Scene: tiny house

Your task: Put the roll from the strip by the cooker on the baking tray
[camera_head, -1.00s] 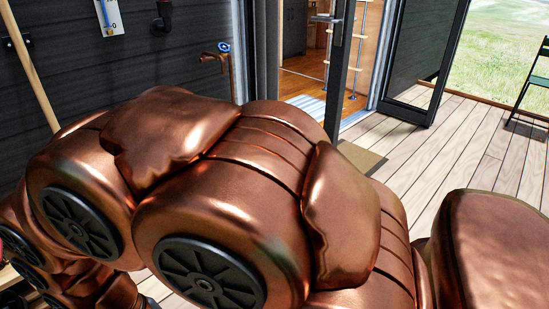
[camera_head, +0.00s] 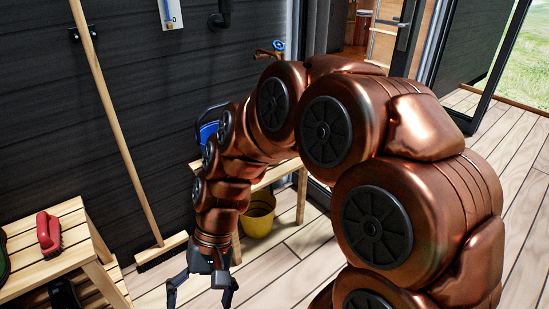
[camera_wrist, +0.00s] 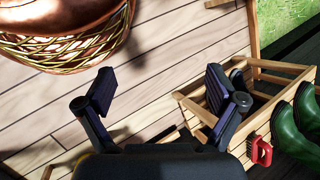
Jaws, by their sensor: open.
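My gripper (camera_head: 200,296) hangs low in front of the dark plank wall, above the deck, with its two fingers spread apart. It is open and empty in the wrist view (camera_wrist: 160,92), with bare deck boards between the fingers. No roll, strip, cooker or baking tray shows in either view. Part of the house interior (camera_head: 368,24) shows through the doorway at the top, partly hidden by my arm.
A broom (camera_head: 118,135) leans on the wall. A red brush (camera_head: 49,233) lies on a slatted bench (camera_head: 25,272) at left. A yellow bucket (camera_head: 258,217) stands by another bench. Green boots (camera_wrist: 284,130) and a woven basket (camera_wrist: 75,50) show in the wrist view. Deck is clear at right.

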